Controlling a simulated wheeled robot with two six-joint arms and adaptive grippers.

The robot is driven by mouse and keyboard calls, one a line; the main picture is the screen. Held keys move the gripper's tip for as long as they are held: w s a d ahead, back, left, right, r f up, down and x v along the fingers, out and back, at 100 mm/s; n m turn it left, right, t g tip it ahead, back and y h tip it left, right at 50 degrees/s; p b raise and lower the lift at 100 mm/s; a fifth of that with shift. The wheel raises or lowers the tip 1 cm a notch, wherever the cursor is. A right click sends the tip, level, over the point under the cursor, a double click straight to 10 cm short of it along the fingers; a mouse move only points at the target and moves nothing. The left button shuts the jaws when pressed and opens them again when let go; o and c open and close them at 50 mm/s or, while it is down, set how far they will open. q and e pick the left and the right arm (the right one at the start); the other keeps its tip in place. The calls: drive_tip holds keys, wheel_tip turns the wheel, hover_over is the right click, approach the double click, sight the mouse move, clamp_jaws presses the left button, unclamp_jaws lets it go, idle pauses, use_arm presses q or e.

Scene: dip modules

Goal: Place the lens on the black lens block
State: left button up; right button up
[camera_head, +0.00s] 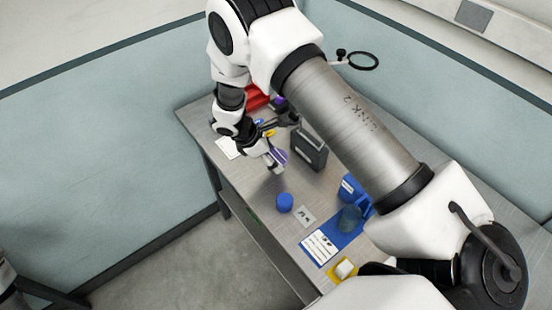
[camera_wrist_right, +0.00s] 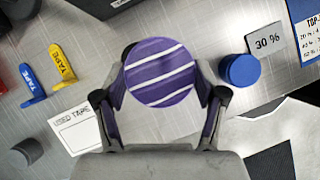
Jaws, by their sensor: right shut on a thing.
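My right gripper (camera_head: 272,160) is shut on a round purple disc with white stripes, taken as the lens (camera_wrist_right: 160,72). The right wrist view shows the disc between the two fingers, above the table. In the head view a little purple of it (camera_head: 280,157) shows at the fingertips. A dark upright box (camera_head: 310,148) stands to the right of this gripper; I cannot tell if it is the black lens block. A dark edge also shows at the top of the right wrist view (camera_wrist_right: 108,6). My left gripper is not in view.
A blue round piece (camera_head: 285,202) and a grey "30 %" card (camera_head: 305,216) lie nearer the front. Blue and yellow tape pieces (camera_wrist_right: 62,63) and a white "USED TAPE" card (camera_wrist_right: 76,130) lie left. A blue mat (camera_head: 345,236) and red bin (camera_head: 256,97) occupy the table (camera_head: 240,185).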

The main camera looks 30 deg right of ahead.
sight(275, 150)
drive_tip(key=shift+w+d+f, duration=0.2)
drive_tip(key=shift+w+d, duration=0.6)
drive_tip(key=shift+w, duration=0.05)
drive_tip(key=shift+w+d+r, duration=0.1)
drive_tip(key=shift+w+d, duration=0.1)
drive_tip(key=shift+w, duration=0.1)
wheel_tip(275, 150, down, 4)
drive_tip(key=b, duration=0.3)
drive_tip(key=shift+r, duration=0.25)
drive_tip(key=shift+w+d, duration=0.1)
drive_tip(key=shift+f, duration=0.1)
drive_tip(key=o, duration=0.9)
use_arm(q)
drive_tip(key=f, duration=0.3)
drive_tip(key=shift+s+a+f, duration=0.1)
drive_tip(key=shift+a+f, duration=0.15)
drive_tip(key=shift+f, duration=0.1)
use_arm(e)
drive_tip(key=shift+o, duration=0.6)
